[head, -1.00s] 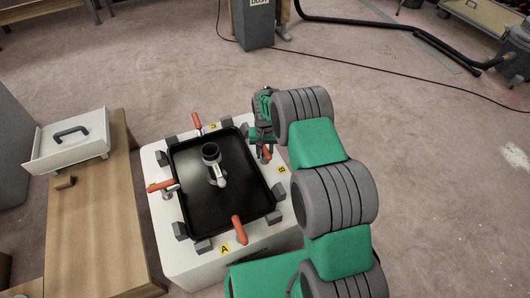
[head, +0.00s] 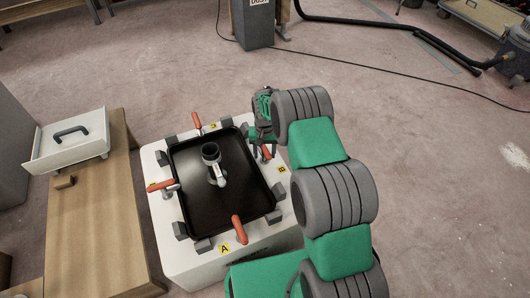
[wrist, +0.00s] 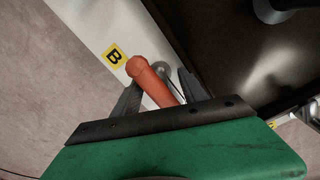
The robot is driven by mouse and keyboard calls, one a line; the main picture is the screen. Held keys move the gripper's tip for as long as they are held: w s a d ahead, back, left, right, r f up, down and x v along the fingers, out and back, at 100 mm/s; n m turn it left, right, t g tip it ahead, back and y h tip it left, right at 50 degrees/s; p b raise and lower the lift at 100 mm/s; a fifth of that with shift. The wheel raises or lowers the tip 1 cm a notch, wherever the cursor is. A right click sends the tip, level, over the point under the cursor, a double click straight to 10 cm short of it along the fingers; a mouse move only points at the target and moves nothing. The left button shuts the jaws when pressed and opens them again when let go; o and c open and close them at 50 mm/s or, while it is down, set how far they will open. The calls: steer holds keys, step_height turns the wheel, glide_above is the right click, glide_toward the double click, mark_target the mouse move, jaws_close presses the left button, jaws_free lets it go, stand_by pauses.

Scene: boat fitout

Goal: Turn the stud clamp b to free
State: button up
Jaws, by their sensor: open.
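The stud clamp b has a red-orange handle (wrist: 153,80) beside the yellow B label (wrist: 115,55) in the wrist view. In the head view its handle (head: 266,153) shows small at the right side of the black tray (head: 193,186), partly hidden by my arm. My gripper (wrist: 158,84) is open, with one dark finger on each side of the handle. I cannot tell whether either finger touches it. In the head view, my gripper (head: 257,139) is above the tray's right edge.
Other red-handled clamps stand at the tray's front (head: 239,229), left (head: 162,185) and back (head: 197,121). A grey pipe fitting (head: 213,165) rises from the tray. A wooden bench (head: 95,225) with a white drawer box (head: 68,143) stands left.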

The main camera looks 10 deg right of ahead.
step_height(320, 180, up, 8)
steer(key=p, duration=0.2)
steer(key=shift+p, duration=0.3)
steer(key=shift+f, duration=0.1)
step_height(320, 180, up, 15)
steer(key=s+p, duration=0.2)
steer(key=p, duration=0.5)
step_height(320, 180, up, 17)
steer(key=n+t+p, duration=0.1)
steer(key=p, duration=0.7)
glide_above(265, 147)
steer(key=s, duration=0.9)
steer(key=s+r+n+t+p, duration=0.1)
steer(key=s+r+t+p, duration=0.1)
steer(key=s+r+p, duration=1.2)
steer(key=s+r, duration=0.4)
steer(key=r, duration=0.3)
steer(key=shift+s+a+n, duration=0.15)
steer(key=shift+s+n, duration=0.1)
steer(key=shift+n, duration=0.05)
steer(key=shift+r, duration=0.1)
